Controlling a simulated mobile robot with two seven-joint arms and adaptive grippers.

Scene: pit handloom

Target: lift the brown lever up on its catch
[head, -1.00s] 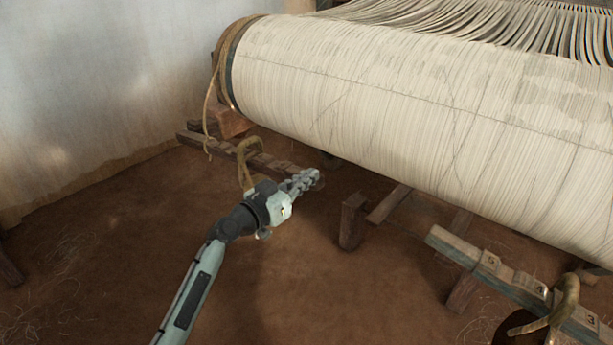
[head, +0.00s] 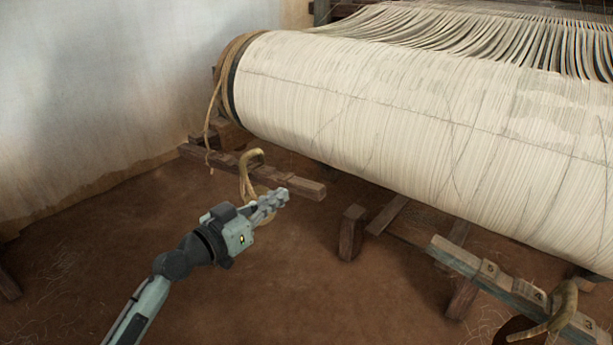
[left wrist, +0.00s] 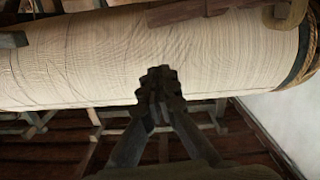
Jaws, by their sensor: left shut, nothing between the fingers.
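A long brown wooden bar (head: 308,188), which looks like the lever, lies low under the left end of the cloth beam. A curved tan loop or hook (head: 246,168) stands up around its middle; I cannot tell whether this is the catch. My left gripper (head: 281,196) is shut and empty, its fingertips in front of the bar between the loop and the bar's right end. I cannot tell whether it touches the bar. In the left wrist view the closed fingers (left wrist: 160,78) stand against the pale beam. My right gripper is not in view.
The large thread-wound beam (head: 400,120) overhangs the area, with rope (head: 222,90) at its left end. A short wooden post (head: 352,232) stands right of the bar. A numbered rail (head: 470,262) with a curved hook (head: 562,310) lies lower right. The earth floor in front is clear.

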